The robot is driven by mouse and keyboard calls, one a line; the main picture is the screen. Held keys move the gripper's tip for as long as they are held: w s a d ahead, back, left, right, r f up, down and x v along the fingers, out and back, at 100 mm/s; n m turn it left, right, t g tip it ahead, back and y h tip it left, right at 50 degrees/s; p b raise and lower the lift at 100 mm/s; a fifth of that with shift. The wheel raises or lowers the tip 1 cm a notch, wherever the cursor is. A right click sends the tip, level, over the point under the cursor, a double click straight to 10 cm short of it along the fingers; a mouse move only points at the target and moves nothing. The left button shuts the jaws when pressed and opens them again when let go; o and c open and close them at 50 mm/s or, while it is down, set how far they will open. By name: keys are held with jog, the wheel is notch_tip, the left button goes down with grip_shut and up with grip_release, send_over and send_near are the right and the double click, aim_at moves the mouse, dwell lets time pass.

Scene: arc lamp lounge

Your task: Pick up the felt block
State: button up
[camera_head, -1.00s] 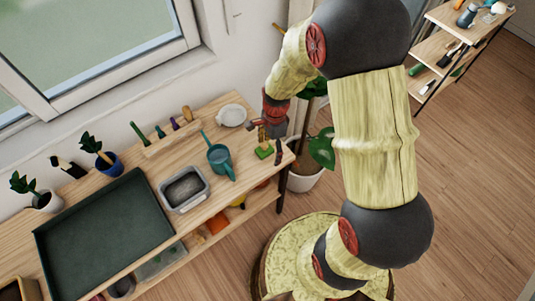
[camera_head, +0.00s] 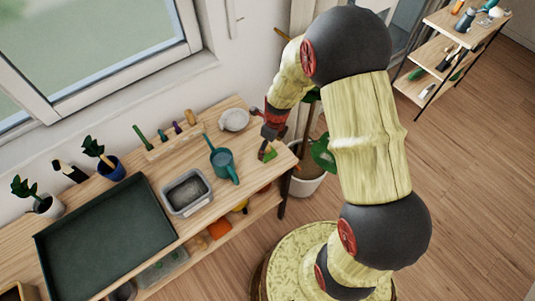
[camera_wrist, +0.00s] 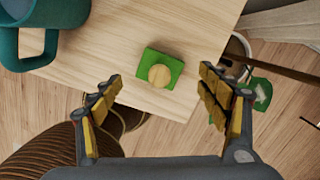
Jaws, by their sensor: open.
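The felt block (camera_wrist: 147,57) is a green pad with a round wooden knob on top. In the wrist view it lies on the wooden table near its edge, centred ahead of my fingertips. In the head view the felt block (camera_head: 270,154) sits at the table's right end, partly covered by my gripper. My gripper (camera_wrist: 162,90) is open and empty, its two fingers spread to either side of the block and apart from it. In the head view my gripper (camera_head: 267,146) is just above the block.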

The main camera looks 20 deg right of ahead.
aim_at(268, 147)
jog(key=f, duration=0.2)
jog(key=f+b, duration=0.1)
jog(key=f, duration=0.1)
jog(key=shift+w+a, duration=0.15)
jog(key=shift+w, duration=0.1)
jog(key=shift+c, duration=1.3)
jog(key=c, duration=1)
jog(key=shift+r, duration=0.1)
